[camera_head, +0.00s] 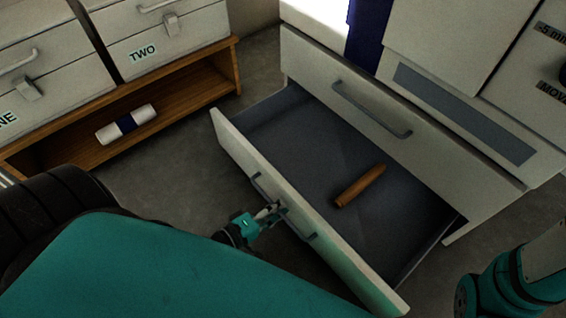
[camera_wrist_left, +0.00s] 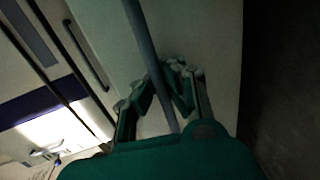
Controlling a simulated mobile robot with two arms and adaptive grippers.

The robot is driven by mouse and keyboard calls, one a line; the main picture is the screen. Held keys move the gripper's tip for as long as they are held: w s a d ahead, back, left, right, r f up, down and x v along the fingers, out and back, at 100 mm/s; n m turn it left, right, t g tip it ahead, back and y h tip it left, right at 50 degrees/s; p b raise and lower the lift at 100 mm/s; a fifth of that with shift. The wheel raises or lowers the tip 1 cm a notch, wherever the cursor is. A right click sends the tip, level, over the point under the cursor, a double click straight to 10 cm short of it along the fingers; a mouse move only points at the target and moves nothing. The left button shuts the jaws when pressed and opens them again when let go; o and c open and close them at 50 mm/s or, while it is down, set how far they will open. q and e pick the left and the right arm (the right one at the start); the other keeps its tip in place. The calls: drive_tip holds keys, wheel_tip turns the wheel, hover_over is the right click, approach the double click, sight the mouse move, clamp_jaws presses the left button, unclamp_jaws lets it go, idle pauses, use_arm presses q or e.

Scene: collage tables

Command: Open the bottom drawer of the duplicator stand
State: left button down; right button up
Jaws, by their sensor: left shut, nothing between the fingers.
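The bottom drawer (camera_head: 290,215) of the duplicator stand (camera_head: 400,120) is pulled well out in the head view. Its dark inside shows, with a brown wooden-looking rod (camera_head: 360,186) lying in it. My left gripper (camera_head: 272,209) is shut, right at the drawer's grey handle (camera_head: 312,236) on the outer front face. In the left wrist view the handle bar (camera_wrist_left: 144,45) runs down past the fingers (camera_wrist_left: 160,92) close up; I cannot tell whether they touch it. My right gripper is not in view; only part of my right arm shows at the lower right.
The drawer above, with its long handle (camera_head: 372,110), is shut. A low wooden shelf (camera_head: 185,105) at the left holds a white roll with a dark band (camera_head: 126,124), below white drawers (camera_head: 170,40). Dark floor (camera_head: 190,185) lies open between shelf and drawer.

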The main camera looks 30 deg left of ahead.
sight(287, 195)
use_arm(q)
drive_tip(key=shift+s, duration=0.1)
idle(0.3)
drive_tip(key=c, duration=1.6)
unclamp_jaws()
drive_tip(key=shift+c, duration=0.2)
drive_tip(key=shift+o, duration=0.3)
wheel_tip(287, 195, up, 5)
drive_tip(key=shift+f, duration=0.15)
drive_tip(key=o, duration=1.1)
drive_tip(key=r, duration=0.4)
drive_tip(key=shift+w+a+r, duration=0.1)
drive_tip(key=shift+w+r, duration=0.15)
drive_tip(key=shift+c, duration=0.2)
drive_tip(key=shift+r, duration=0.75)
drive_tip(key=c, duration=0.5)
drive_tip(key=shift+s, duration=0.15)
drive_tip(key=c, duration=0.6)
drive_tip(key=shift+f, duration=0.25)
drive_tip(key=shift+s, duration=0.1)
